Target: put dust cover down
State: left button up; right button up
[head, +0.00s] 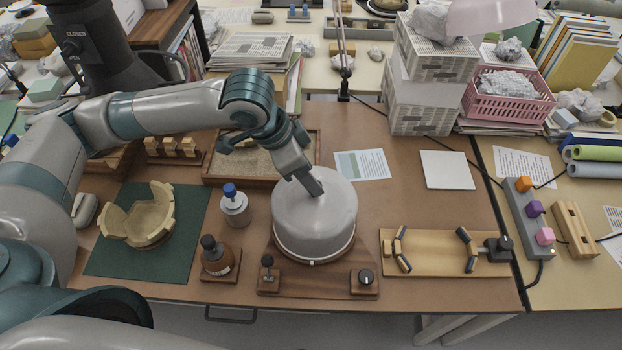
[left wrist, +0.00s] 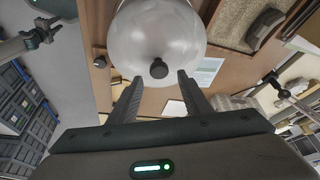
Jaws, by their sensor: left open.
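The dust cover (head: 314,222) is a pale grey, slightly see-through dome. It appears seated upright on a wooden base (head: 318,281), whose front shows below its rim. My left gripper (head: 314,188) is over the top of the cover. In the left wrist view the dome (left wrist: 155,30) fills the top middle, with its dark knob (left wrist: 158,68) in line with the gap between my two fingers (left wrist: 158,80). The fingers are apart, with clear space on both sides of the knob. The head view hides the knob behind the gripper. My right gripper is not in view.
A partly assembled bowl (head: 145,222) sits on a green mat (head: 190,255). A wooden board with dark pieces (head: 430,262) lies to the right.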

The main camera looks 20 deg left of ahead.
pick_arm(q)
jog(key=v, duration=1)
jog(key=shift+b, duration=0.4)
jog(key=shift+s+a, duration=0.1)
jog(key=shift+s, duration=0.1)
